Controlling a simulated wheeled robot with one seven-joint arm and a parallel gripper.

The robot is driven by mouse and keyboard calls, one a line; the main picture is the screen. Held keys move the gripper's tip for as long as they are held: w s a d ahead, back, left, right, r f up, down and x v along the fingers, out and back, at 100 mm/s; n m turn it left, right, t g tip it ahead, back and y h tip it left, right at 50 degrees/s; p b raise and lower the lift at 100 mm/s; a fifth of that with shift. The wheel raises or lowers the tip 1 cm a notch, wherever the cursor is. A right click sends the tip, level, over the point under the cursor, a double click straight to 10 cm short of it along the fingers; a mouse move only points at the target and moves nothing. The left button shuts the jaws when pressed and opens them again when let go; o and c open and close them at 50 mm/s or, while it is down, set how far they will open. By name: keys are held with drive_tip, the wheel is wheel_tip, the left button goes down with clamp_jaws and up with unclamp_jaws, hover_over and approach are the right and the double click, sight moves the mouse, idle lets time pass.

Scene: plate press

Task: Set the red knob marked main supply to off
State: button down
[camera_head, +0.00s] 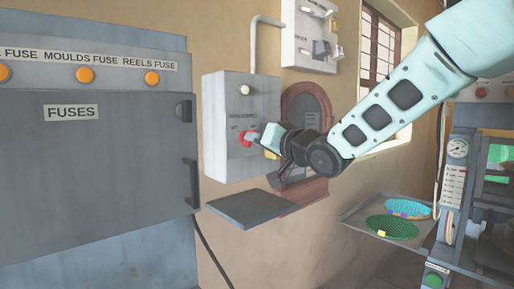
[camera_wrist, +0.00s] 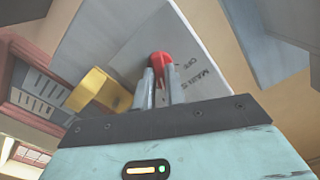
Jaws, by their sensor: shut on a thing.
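The red knob (camera_head: 246,138) is on the front of a grey wall box (camera_head: 225,110), left of centre in the head view. In the wrist view the red knob (camera_wrist: 161,58) shows at the tips of my two fingers. My gripper (camera_wrist: 161,78) is shut on the knob; it also shows in the head view (camera_head: 256,139). The panel around the knob has printed lettering, with "OFF" beside the knob and part of "MAIN S" below it. My fingers hide part of the knob, so its exact pointing is hard to tell.
A yellow part (camera_wrist: 98,91) stands out close beside my fingers. A dark shelf (camera_head: 250,207) lies below the box. The grey fuse cabinet (camera_head: 100,170) stands at left. A tray (camera_head: 368,233) with green and blue plates is at lower right. A switch unit (camera_head: 310,36) hangs above.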

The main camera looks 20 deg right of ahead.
drive_tip(key=shift+f+n+b, duration=0.1)
drive_tip(key=shift+n+b, duration=4.85)
drive_tip(key=shift+n, duration=2.35)
drive_tip(key=c, duration=1.5)
unclamp_jaws()
drive_tip(key=shift+o, duration=0.2)
